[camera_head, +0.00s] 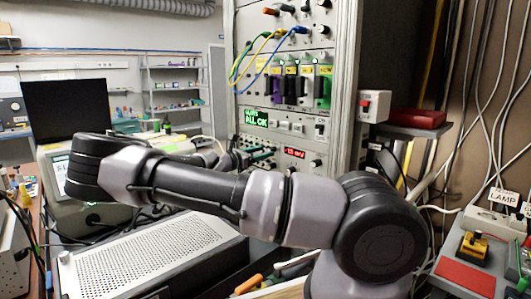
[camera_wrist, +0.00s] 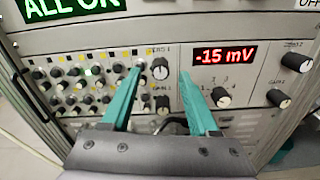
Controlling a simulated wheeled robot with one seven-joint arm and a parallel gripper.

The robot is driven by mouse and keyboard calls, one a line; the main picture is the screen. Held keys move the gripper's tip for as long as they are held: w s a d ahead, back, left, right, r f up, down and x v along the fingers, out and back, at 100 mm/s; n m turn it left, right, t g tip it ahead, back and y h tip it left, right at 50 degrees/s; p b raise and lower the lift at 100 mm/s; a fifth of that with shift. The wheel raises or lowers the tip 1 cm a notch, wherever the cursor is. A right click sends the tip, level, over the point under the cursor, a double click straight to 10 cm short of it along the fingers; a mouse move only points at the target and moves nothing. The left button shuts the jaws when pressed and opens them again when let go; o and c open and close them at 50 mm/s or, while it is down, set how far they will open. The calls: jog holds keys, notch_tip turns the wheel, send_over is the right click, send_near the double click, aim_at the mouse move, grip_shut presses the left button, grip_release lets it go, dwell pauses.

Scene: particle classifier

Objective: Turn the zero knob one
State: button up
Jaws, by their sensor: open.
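The zero one knob (camera_wrist: 160,70) is a grey-and-black dial under the label "ZERO 1" on the rack panel. In the wrist view it appears between the teal fingertips of my gripper (camera_wrist: 161,74), which are apart. Neither finger visibly touches it; the depth gap is hard to judge. A red display (camera_wrist: 224,55) to its right reads -15 mV; it also shows in the head view (camera_head: 295,153). In the head view, my arm hides part of the panel.
A dense block of small knobs (camera_wrist: 85,80) lies left of the zero one knob. A gain knob (camera_wrist: 163,104) is below it, and a selector knob (camera_wrist: 221,97) lower right. The zero two knob (camera_wrist: 297,62) is far right. A perforated metal box (camera_head: 150,255) stands below my arm.

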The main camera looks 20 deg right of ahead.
jog(key=shift+x, duration=0.9)
grip_shut()
jog(key=shift+m, duration=0.4)
jog(key=m, duration=1)
jog(key=shift+m, duration=0.4)
jog(key=shift+f, duration=0.1)
grip_release()
